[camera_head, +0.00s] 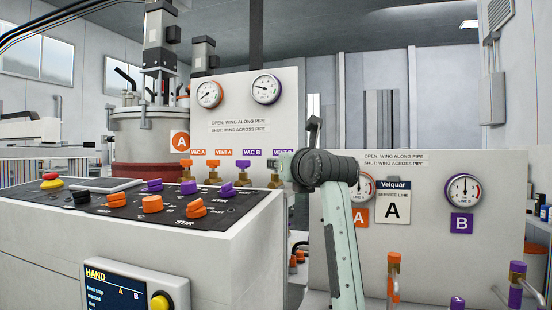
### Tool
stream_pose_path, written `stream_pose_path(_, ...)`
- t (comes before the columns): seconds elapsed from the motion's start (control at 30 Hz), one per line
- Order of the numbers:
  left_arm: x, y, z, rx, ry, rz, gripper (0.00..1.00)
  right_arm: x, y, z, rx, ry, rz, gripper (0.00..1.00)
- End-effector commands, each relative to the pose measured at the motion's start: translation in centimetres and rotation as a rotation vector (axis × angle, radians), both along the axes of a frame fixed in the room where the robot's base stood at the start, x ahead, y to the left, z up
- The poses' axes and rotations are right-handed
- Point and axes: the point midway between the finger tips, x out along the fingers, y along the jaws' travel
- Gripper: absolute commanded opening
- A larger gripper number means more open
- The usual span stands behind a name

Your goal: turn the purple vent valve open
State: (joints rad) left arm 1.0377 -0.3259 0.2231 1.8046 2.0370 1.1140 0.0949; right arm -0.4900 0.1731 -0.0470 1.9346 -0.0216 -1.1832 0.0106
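The purple vent valve is the one under the "VENT B" label (283,152) on the white gauge panel. Its brass fitting (274,182) shows at the right end of the valve row, but its purple wing is hidden, so I cannot tell its angle. My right arm rises from the bottom, and its end, with the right gripper (285,167), is in front of this valve. The fingertips do not show clearly; I cannot tell whether they touch the wing. My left gripper is not in view.
The purple VAC B valve (243,166) and orange VENT A valve (213,166) stand close to the left. The console (120,205), with several knobs, fills the lower left. The service panel (430,220) stands at right, with orange (393,262) and purple (516,285) handles before it.

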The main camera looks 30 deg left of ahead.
Motion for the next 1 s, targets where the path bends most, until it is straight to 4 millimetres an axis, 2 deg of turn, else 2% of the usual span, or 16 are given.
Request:
stream_pose_path(0.3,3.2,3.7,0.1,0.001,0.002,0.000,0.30,-0.3,0.1,-2.0,0.012,0.010,-0.001,0.40)
stream_pose_path(0.43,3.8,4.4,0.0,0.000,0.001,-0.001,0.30,-0.4,0.1,-2.5,0.014,0.013,-0.001,0.40)
stream_pose_path(0.7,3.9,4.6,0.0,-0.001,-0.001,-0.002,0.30,-0.4,0.1,-2.6,0.015,0.011,0.000,0.40)
stream_pose_path(0.73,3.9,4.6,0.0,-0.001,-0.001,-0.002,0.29,-0.4,0.1,-2.6,0.015,0.011,0.000,0.40)
stream_pose_path(0.97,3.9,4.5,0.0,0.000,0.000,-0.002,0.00,-0.3,0.2,-2.6,0.015,0.011,0.000,0.40)
stream_pose_path(1.0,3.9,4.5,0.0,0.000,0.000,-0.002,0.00,-0.3,0.2,-2.6,0.015,0.011,0.000,0.40)
